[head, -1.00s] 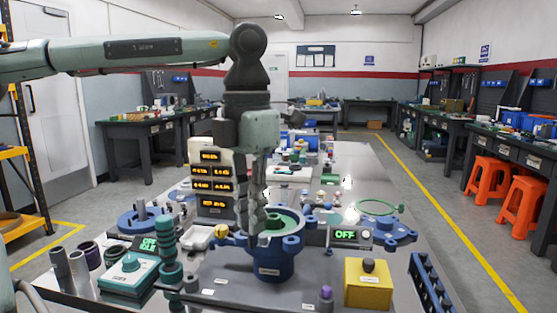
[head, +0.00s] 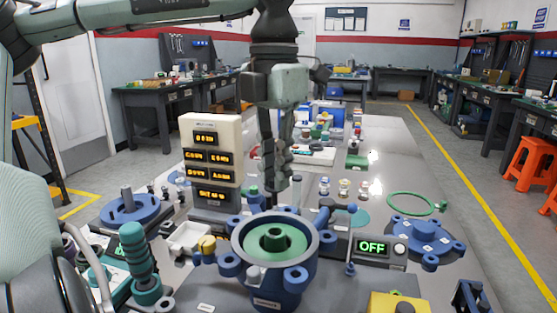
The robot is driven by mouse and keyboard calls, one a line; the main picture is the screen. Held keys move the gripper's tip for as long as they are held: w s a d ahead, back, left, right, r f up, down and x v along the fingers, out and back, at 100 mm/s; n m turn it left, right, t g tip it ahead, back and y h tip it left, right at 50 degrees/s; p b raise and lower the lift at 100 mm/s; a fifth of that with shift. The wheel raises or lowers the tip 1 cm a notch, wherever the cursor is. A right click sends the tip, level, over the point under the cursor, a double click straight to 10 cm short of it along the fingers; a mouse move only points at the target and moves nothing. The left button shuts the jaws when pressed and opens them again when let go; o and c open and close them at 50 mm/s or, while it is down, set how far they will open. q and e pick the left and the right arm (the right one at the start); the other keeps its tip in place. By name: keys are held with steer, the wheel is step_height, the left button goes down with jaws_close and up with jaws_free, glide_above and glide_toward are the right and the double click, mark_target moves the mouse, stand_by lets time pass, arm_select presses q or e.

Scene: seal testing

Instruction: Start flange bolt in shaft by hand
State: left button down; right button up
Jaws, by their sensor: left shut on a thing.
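A blue round housing (head: 268,282) with a grey rim stands upright on a dark plate at bottom centre. Inside it sits a green disc (head: 293,243) with a dark hollow hub (head: 274,238), which looks like the shaft end. My left gripper (head: 275,188) points down above and behind the housing in the picture, apart from it. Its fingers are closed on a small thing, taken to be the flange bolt. That thing is mostly hidden between the fingers, and I cannot make out its shape. My right gripper is not in view.
A cream display stack (head: 211,136) stands behind left. An "OFF" meter (head: 373,247) and a blue flanged cover (head: 422,231) are right of the housing. A yellow box (head: 398,304) is at front right, a green ring (head: 410,204) behind. A teal ribbed post (head: 139,255) stands left.

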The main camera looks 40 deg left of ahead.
arm_select(q)
step_height(320, 180, down, 3)
steer(key=shift+s+f, duration=0.1)
steer(key=shift+f, duration=0.1)
steer(key=shift+f+n, duration=0.1)
steer(key=shift+n, duration=2)
steer(key=shift+n+b, duration=0.8)
steer(key=shift+n, duration=0.4)
steer(key=n+b, duration=0.2)
steer(key=n, duration=0.1)
steer(key=shift+n, duration=0.4)
steer(key=shift+n+b, duration=0.35)
steer(key=shift+n, duration=0.45)
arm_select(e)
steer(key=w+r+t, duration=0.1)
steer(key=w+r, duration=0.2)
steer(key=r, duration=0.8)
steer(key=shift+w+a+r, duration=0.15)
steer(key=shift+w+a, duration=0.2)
